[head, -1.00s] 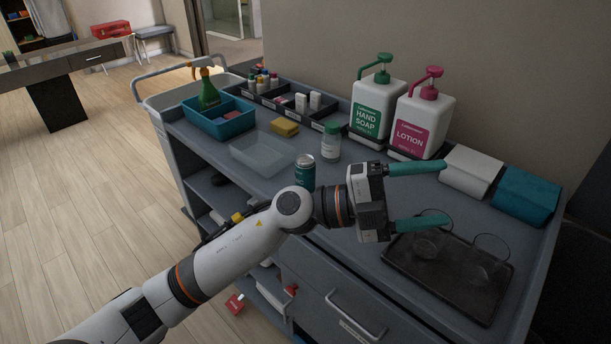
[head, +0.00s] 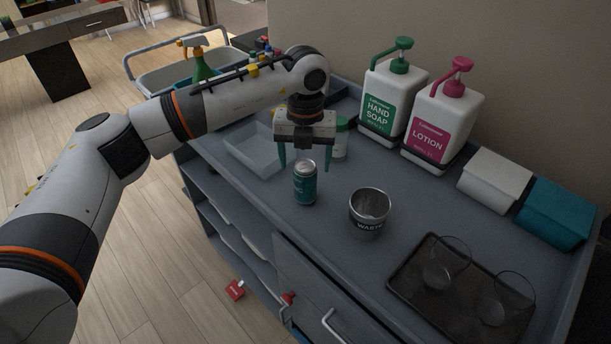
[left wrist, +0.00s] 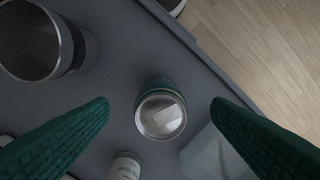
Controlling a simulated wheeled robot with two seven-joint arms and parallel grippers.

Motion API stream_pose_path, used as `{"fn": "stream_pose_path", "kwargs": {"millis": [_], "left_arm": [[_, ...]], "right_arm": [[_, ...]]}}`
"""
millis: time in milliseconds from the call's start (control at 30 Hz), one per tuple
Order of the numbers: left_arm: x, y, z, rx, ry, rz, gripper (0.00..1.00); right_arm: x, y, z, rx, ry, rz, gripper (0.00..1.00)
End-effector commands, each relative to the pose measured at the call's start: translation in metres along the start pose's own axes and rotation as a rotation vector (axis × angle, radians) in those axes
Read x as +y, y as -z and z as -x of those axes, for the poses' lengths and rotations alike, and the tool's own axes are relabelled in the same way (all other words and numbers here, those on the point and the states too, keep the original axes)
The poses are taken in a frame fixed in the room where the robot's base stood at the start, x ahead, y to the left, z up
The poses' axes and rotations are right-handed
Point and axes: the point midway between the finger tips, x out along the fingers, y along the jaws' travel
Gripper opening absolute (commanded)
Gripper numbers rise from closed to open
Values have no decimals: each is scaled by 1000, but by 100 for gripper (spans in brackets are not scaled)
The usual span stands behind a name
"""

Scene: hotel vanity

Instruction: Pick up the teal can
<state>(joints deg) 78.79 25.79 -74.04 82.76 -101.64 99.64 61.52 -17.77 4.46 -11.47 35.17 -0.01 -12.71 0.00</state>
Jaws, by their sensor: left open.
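The teal can (head: 305,186) stands upright on the cart top, near its front edge, with a silver lid. My left gripper (head: 304,168) points down from above, its two teal fingers apart, just behind and above the can in the head view. In the left wrist view the can (left wrist: 161,112) shows from above, between the two open fingers (left wrist: 160,108) and beyond their tips. Nothing is held. My right gripper is in neither view.
A metal cup marked WASTE (head: 369,212) stands right of the can. A clear tray (head: 250,152) and a white bottle with a green cap (head: 341,140) are close behind. Soap (head: 392,102) and lotion (head: 440,120) pumps stand at the back. A dark tray (head: 405,282) with glasses lies right.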

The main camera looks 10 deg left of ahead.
Motion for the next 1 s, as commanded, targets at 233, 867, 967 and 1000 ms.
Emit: {"fn": "stream_pose_path", "kwargs": {"millis": [233, 867, 967, 1000], "left_arm": [[0, 0, -22, -1, -1, -1, 73], [-1, 5, -73, 0, -3, -2, 73], [-1, 6, -72, 0, -3, -2, 58], [-1, 6, -72, 0, -3, -2, 52]], "right_arm": [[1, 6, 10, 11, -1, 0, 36], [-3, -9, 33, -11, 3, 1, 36], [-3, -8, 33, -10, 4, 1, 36], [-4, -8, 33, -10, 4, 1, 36]]}}
